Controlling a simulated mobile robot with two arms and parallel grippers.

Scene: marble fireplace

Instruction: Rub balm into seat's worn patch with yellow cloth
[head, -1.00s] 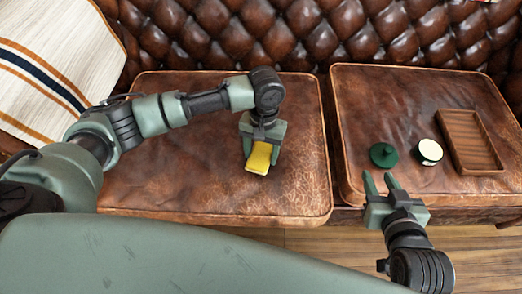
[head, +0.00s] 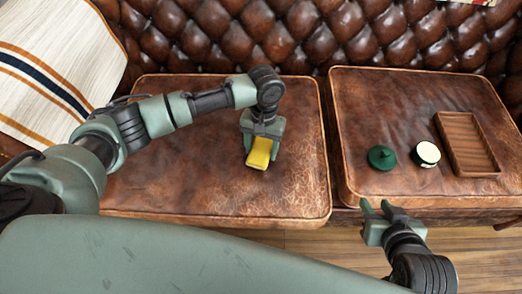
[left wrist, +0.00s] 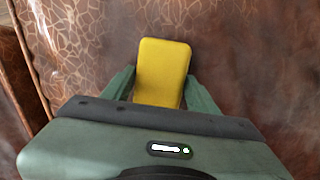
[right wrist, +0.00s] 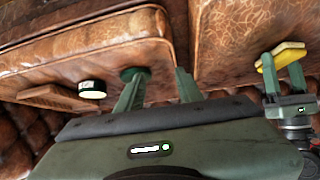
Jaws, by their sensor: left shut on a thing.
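The yellow cloth (head: 258,154), a folded pad, is held in my left gripper (head: 261,146) over the left seat cushion (head: 170,180). The left wrist view shows the cloth (left wrist: 162,70) between the two fingers, which are shut on it; I cannot tell whether it touches the leather. The worn patch (head: 295,190), pale and cracked, lies on that cushion's front right, to the right of the cloth. The open balm tin (head: 426,154), with a cream top, stands on the right cushion (head: 375,100). My right gripper (head: 376,206) is open and empty in front of that cushion.
A green knobbed lid (head: 382,158) lies left of the tin. A wooden tray (head: 470,172) lies to its right. A tufted leather backrest (head: 220,40) rises behind the cushions. A striped cloth (head: 50,60) drapes at the left. A gap separates the cushions.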

